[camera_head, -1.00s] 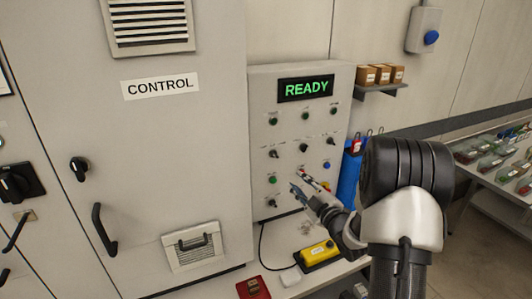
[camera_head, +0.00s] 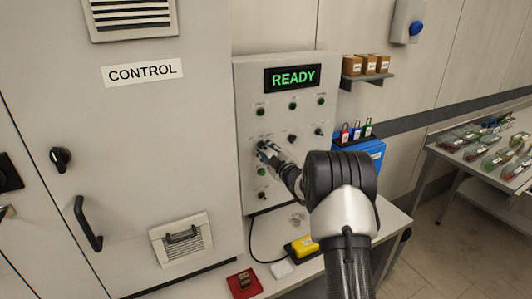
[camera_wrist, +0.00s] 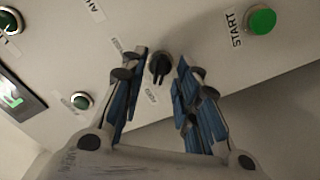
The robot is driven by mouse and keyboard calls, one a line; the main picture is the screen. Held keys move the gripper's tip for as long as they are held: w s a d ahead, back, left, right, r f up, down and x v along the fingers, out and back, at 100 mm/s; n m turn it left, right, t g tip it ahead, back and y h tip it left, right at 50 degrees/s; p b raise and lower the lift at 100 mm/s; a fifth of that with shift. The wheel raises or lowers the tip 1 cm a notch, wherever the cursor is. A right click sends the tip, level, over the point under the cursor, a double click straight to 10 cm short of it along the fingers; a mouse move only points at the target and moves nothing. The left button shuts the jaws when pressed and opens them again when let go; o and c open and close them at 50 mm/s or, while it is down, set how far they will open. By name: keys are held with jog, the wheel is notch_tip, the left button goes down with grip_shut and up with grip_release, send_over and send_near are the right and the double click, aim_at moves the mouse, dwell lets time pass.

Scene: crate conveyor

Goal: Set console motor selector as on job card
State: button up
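The grey console (camera_head: 243,90) shows a lit green READY display (camera_head: 293,77). My gripper (camera_head: 264,148) is at the left end of its middle row of knobs and hides that part of the panel. In the wrist view my gripper (camera_wrist: 162,60) is open, its blue-padded fingers on either side of a black selector knob (camera_wrist: 159,69). Small gaps show between the knob and both fingers. Labels around this knob are too blurred to read surely. A green START button (camera_wrist: 262,20) is to its right. No job card is readable.
Other black knobs (camera_head: 292,138) sit to the right of my gripper. A green button (camera_head: 262,172) is just below. A yellow box (camera_head: 305,245) and a red box (camera_head: 244,283) lie on the bench below. The CONTROL cabinet (camera_head: 140,140) stands close at left.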

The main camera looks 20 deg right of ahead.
jog(key=shift+w, duration=0.25)
jog(key=shift+c, duration=0.6)
grip_shut()
